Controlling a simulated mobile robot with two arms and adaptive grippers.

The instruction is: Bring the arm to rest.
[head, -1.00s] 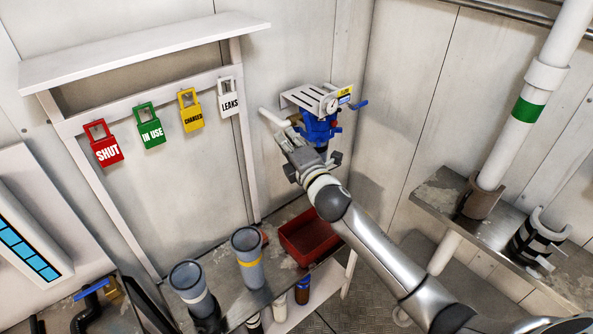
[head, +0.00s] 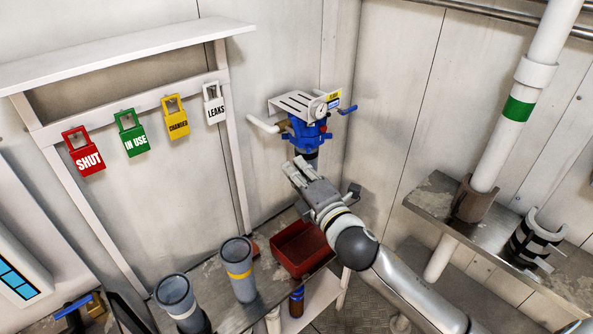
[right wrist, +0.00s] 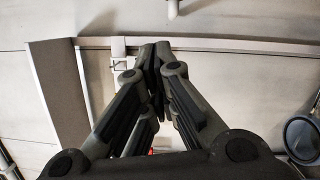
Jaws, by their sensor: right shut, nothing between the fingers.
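My right arm (head: 400,290) comes in from the lower right of the head view. Its gripper (head: 292,167) is in front of and below the blue valve unit (head: 306,132) on the back wall, apart from it as far as I can tell. In the right wrist view the fingers (right wrist: 156,58) meet at the tips, shut with nothing between them. My left gripper is in neither view.
A red tray (head: 290,262) and two grey cups (head: 238,262) (head: 176,296) stand on the bench below. A white pipe (head: 507,130) stands at right.

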